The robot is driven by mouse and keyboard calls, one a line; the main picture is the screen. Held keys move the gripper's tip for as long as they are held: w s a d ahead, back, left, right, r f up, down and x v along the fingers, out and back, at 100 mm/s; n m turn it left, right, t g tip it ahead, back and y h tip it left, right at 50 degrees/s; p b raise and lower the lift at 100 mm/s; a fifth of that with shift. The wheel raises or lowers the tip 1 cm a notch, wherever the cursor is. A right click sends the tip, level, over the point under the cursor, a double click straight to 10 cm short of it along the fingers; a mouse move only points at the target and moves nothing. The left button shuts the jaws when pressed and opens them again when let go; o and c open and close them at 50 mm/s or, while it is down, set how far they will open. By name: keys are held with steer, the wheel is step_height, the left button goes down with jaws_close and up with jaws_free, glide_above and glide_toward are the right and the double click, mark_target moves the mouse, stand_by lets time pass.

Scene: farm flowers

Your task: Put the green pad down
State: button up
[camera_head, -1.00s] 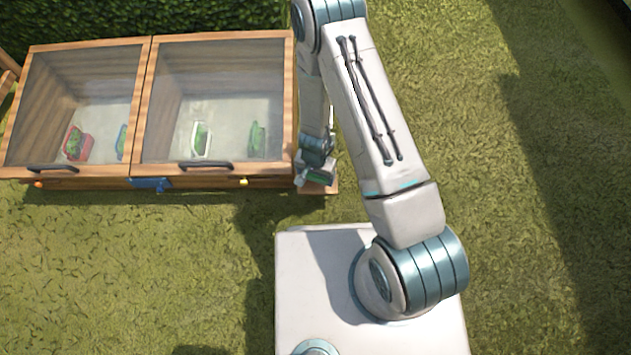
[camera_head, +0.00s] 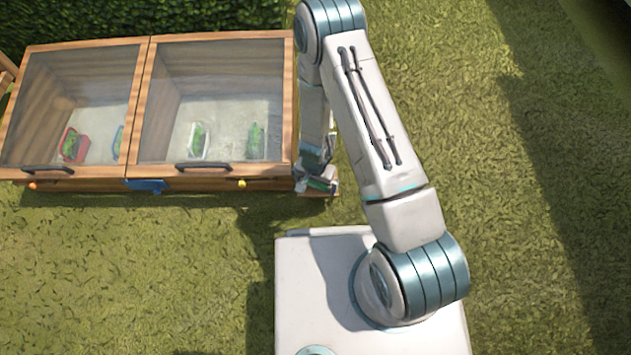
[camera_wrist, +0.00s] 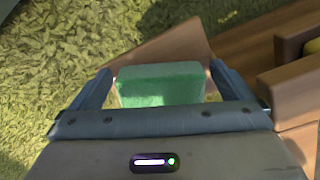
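The green pad (camera_wrist: 160,84) is between the two fingers of my gripper (camera_wrist: 160,75) in the wrist view. The fingers stand close along its left and right ends, and I take them as shut on it. Behind and below the pad is a small wooden ledge (camera_wrist: 185,40). In the head view, my gripper (camera_head: 317,172) is low beside the right end of the wooden cold frame (camera_head: 287,90), with the green pad (camera_head: 320,184) over the ledge there. Whether the pad's underside touches the ledge cannot be told.
The cold frame's two glazed lids (camera_head: 215,100) are shut, with several potted plants inside. Grass (camera_head: 130,260) in front is clear. A hedge (camera_head: 140,15) stands behind.

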step_height(320, 180, up, 34)
steer(key=d+n+y+p, duration=0.2)
steer(key=n+p, duration=0.1)
steer(key=p, duration=0.3)
steer(key=s+d+r+n+h, duration=0.1)
steer(key=s+d+r, duration=0.4)
steer(key=r, duration=0.3)
steer(key=s+d+r+n+t, duration=0.1)
steer(key=s+d+r, duration=0.4)
steer(key=s+r, duration=0.2)
steer(key=shift+r+h, duration=0.4)
steer(key=shift+d, duration=0.1)
